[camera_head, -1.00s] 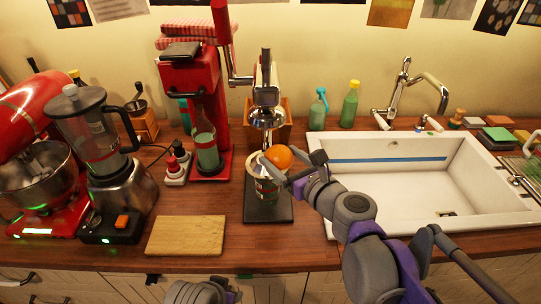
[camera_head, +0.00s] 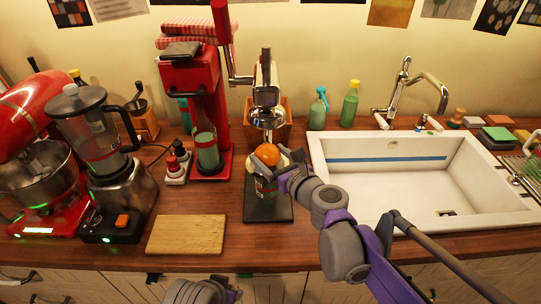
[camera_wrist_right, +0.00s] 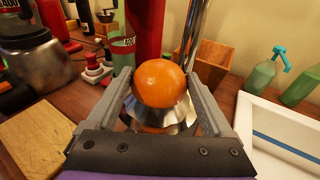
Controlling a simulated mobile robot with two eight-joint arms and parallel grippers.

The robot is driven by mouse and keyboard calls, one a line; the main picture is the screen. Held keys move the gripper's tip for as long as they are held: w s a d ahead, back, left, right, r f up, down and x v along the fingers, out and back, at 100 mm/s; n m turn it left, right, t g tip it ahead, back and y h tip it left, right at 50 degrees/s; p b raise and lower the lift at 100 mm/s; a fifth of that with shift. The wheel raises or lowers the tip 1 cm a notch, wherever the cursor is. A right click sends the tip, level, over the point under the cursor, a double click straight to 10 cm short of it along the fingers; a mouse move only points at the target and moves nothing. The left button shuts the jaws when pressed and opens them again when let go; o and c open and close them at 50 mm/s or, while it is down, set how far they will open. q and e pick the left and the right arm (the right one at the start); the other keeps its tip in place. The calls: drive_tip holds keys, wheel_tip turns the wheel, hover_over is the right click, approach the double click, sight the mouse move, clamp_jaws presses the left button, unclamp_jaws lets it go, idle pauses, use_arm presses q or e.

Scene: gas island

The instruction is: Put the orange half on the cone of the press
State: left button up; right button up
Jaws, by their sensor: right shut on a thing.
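The orange half (camera_head: 267,153) is held in my right gripper (camera_head: 284,168) over the press (camera_head: 267,117). In the right wrist view the orange (camera_wrist_right: 160,83) sits between the two fingers of the gripper (camera_wrist_right: 168,100), rounded side toward the camera. The press's shiny metal bowl (camera_wrist_right: 160,112) shows just below it, with an orange reflection. The cone is hidden, and I cannot tell whether the orange touches it. The press has a dark base (camera_head: 268,209) and an upper metal part above the orange. My left gripper is not in view; only a grey arm part shows at the bottom.
The white sink (camera_head: 440,205) lies right of the press. A wooden board (camera_head: 187,235), a blender (camera_head: 105,150) and a red stand mixer (camera_head: 30,110) are left. A tall red machine (camera_head: 193,85) stands close behind left. Bottles (camera_head: 350,104) stand behind the sink.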

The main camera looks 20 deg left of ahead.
drive_tip(key=o, duration=1.2)
drive_tip(key=shift+f, duration=0.15)
drive_tip(key=shift+c, duration=0.2)
drive_tip(key=shift+s+d+r, duration=0.1)
drive_tip(key=shift+d+r, duration=0.05)
drive_tip(key=shift+r, duration=0.1)
drive_tip(key=v, duration=1.1)
drive_tip(key=shift+s+d, duration=0.25)
drive_tip(key=shift+f, duration=0.1)
